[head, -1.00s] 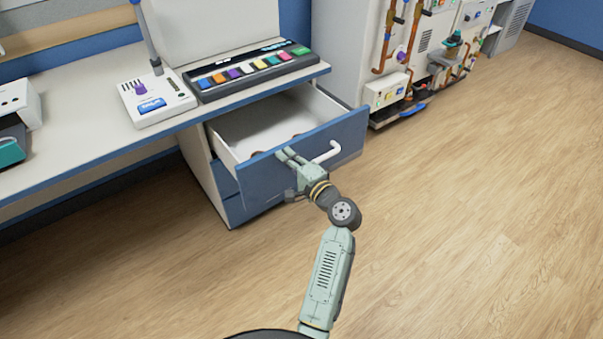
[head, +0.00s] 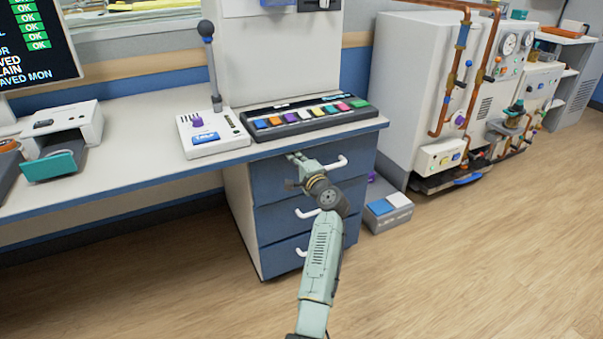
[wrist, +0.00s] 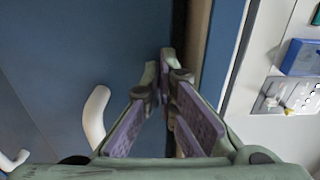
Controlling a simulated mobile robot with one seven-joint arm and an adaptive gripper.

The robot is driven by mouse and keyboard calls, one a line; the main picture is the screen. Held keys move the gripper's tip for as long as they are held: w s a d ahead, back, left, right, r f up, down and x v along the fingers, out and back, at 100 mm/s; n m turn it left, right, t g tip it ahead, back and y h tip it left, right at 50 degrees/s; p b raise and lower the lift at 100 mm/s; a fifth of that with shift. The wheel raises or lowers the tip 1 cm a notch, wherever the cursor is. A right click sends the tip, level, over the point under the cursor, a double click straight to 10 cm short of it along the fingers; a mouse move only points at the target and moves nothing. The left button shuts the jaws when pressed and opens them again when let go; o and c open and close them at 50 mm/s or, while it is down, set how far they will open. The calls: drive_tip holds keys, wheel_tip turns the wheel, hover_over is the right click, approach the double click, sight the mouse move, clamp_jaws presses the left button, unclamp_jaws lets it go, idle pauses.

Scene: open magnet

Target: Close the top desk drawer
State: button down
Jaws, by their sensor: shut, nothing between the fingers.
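The top desk drawer (head: 275,183) has a blue front with a white handle (head: 335,162). In the head view its front looks about in line with the drawers below. My gripper (head: 293,156) is at the upper part of this front, left of the handle, with its fingers shut and empty. In the wrist view my gripper (wrist: 165,62) points at the blue front (wrist: 60,60), its tips at or very near the top edge. The white handle (wrist: 96,118) stands apart from the fingers. A narrow gap shows beside the front's edge; whether the drawer is fully in I cannot tell.
Two more blue drawers (head: 275,220) with white handles are below. The desk top (head: 150,163) holds a joystick box (head: 210,140) and a coloured key panel (head: 310,118). A grey box (head: 388,212) stands on the floor at right. The wooden floor (head: 470,260) in front is clear.

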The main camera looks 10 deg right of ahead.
drive_tip(key=shift+r+x, duration=0.25)
drive_tip(key=shift+x, duration=0.8)
drive_tip(key=shift+r, duration=0.1)
